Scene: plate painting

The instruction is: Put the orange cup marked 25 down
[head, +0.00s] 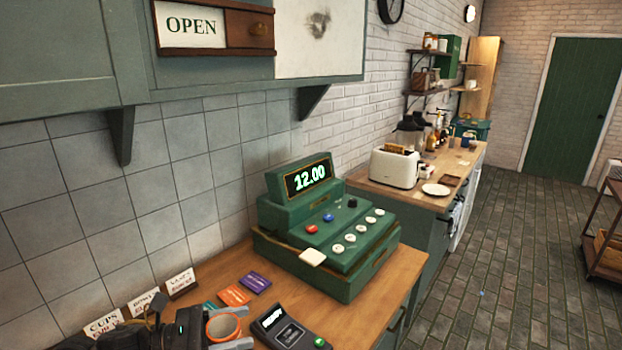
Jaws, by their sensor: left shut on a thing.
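An orange cup (223,328) is at the bottom of the head view, above or on the wooden counter (385,312); I cannot tell whether its base touches the wood. I see its round open rim, and no 25 mark shows from here. My left gripper (226,326) comes in from the lower left, with its grey fingers on either side of the cup, shut on it. The gripper body hides part of the cup. My right gripper is not in view.
A card reader (288,329) lies right of the cup. An orange card (233,295) and a purple card (255,282) lie behind it. Small signs (181,284) stand along the tiled wall. A green cash register (330,235) fills the counter behind the reader.

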